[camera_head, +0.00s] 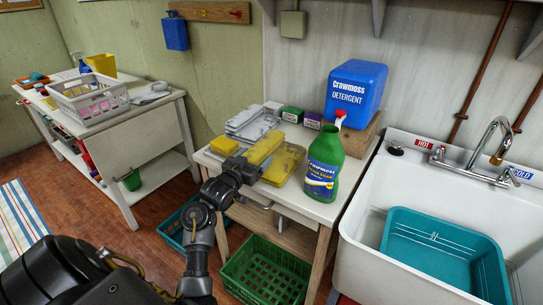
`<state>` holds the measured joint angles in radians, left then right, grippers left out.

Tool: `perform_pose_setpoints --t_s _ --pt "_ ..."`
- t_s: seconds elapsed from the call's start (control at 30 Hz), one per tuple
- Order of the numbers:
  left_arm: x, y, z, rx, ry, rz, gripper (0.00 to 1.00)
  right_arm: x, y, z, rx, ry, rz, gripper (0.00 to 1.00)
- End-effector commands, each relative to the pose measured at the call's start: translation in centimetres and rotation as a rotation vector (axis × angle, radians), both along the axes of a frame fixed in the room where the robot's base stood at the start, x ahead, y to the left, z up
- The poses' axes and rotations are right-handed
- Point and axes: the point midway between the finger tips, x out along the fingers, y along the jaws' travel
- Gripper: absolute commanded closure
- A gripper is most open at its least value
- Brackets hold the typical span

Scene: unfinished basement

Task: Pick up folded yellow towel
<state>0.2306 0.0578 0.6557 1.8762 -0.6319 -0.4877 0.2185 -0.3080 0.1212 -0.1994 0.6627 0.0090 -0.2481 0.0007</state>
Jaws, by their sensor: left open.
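A folded yellow towel (266,146) lies on the small wooden table, just beyond my left gripper. It seems to rest on or against a duller yellow tray or flat item (289,160); I cannot tell which. My left gripper (252,165) is open at the near left edge of the towel, with its fingers pointing toward it. I cannot tell whether they touch. The gripper hides part of the towel's near end. My right gripper is not in view.
A green soap bottle (325,165) stands right of the yellow items. A blue detergent jug (355,92) stands at the back. A white sink (365,255) is at right; a green crate (265,272) sits below.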

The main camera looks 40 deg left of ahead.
Motion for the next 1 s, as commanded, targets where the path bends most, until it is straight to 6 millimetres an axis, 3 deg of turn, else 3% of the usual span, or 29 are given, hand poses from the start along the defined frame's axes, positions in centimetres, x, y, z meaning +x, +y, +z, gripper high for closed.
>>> perform_pose_setpoints --t_s 0.07,0.47,0.77,1.0 --pt "0.0 0.0 0.0 0.000 0.000 0.000 0.22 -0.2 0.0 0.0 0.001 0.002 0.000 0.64" --pt "-0.1 0.0 0.0 0.000 0.000 0.000 0.74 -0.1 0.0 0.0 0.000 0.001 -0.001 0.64" --pt "0.0 0.0 0.3 0.000 -0.002 0.000 0.75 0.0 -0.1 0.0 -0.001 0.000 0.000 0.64" --pt "0.0 0.1 2.7 0.005 -0.003 0.000 0.75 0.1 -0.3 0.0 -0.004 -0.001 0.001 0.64"
